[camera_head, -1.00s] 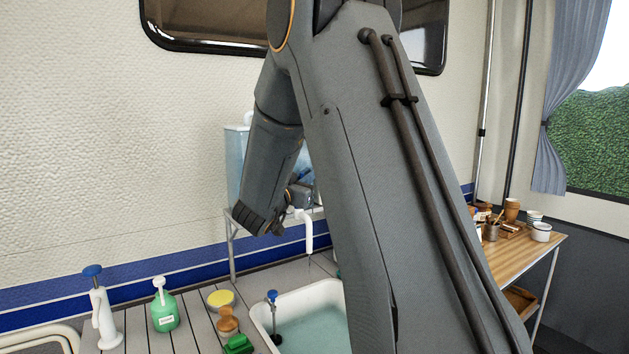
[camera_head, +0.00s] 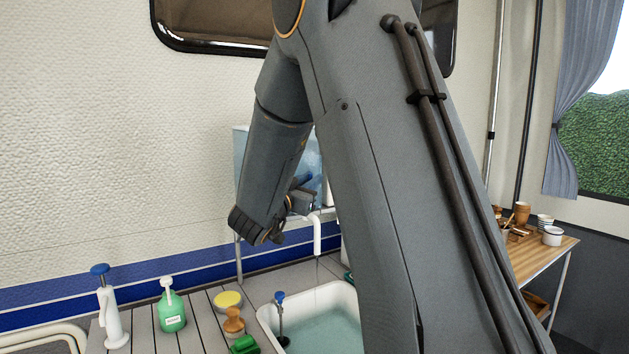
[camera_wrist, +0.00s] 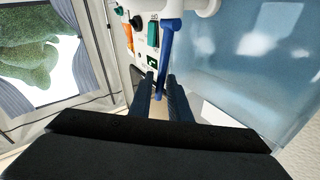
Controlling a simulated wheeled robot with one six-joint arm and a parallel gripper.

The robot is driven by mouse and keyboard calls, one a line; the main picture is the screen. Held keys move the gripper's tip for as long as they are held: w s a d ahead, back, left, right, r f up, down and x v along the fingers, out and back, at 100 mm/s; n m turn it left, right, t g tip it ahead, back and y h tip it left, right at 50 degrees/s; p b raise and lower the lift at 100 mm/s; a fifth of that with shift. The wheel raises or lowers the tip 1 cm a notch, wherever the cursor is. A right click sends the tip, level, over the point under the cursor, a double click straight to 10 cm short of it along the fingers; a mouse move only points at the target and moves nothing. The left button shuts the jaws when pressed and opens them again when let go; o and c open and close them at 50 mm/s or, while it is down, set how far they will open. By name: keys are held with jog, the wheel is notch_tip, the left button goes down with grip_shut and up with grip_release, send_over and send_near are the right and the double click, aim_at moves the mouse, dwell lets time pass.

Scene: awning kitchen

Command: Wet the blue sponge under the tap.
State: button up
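The tap's white spout (camera_head: 317,236) hangs over a white basin (camera_head: 262,312) of pale water, below a clear water tank (camera_head: 241,160). My gripper (camera_head: 303,197) is up beside the tank, close above the spout. In the wrist view my two dark fingers (camera_wrist: 162,78) are apart. A blue lever (camera_wrist: 167,45), seemingly the tap's handle, reaches down between them in that picture. I cannot tell whether they touch it. I cannot make out a blue sponge in either view. My arm hides the right part of the basin.
A wooden table (camera_head: 545,255) with cups is at right.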

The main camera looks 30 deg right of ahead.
jog(key=b+v, duration=0.1)
jog(key=v, duration=0.3)
jog(key=shift+a, duration=0.1)
dwell(0.4)
